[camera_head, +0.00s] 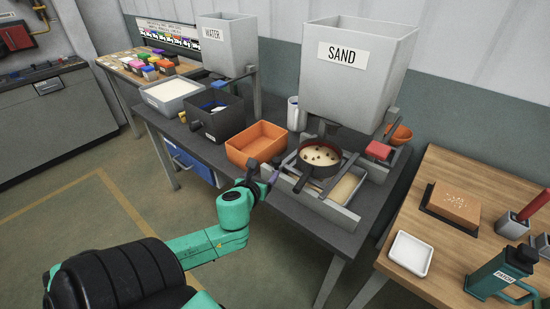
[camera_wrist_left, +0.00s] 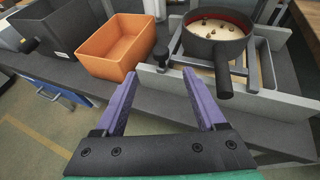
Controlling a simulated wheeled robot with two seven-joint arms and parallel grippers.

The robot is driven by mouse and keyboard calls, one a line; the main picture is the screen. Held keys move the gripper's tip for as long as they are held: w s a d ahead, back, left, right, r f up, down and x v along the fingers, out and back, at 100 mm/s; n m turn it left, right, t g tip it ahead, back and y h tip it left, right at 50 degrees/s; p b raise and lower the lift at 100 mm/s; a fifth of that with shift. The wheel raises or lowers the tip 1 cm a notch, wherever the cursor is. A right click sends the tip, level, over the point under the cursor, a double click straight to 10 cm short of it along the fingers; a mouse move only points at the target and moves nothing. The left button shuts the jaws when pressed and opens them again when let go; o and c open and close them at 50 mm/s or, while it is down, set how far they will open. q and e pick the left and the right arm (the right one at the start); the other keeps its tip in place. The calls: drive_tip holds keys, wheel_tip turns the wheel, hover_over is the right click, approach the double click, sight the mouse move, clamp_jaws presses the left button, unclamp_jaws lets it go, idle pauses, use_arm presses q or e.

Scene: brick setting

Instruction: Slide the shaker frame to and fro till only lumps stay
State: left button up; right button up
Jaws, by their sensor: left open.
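The shaker frame (camera_head: 302,183), a grey metal frame, sits over a grey tray (camera_head: 345,216) under the sand hopper; it also shows in the left wrist view (camera_wrist_left: 238,72). A round dark sieve (camera_head: 319,171) with a reddish inner rim stands on it, holding pale sand with several dark lumps. Its dark handle (camera_wrist_left: 223,80) points toward my left gripper (camera_head: 268,176). A black knob (camera_wrist_left: 161,56) stands at the tray's left end, just beyond the gap between my fingers. The left gripper (camera_wrist_left: 162,82) is open and empty. My right gripper is not in view.
An orange bin (camera_head: 257,143) stands left of the frame, and a dark box (camera_head: 216,122) farther left. The sand hopper (camera_head: 355,85) hangs over the back. A wooden table (camera_head: 450,260) with a white dish (camera_head: 411,253) stands right. Floor at the front left is clear.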

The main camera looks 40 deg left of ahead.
sight(276, 160)
use_arm(q)
drive_tip(key=x, duration=1.4)
drive_tip(key=shift+w+b, duration=0.15)
drive_tip(key=shift+b, duration=0.25)
clamp_jaws()
idle(0.4)
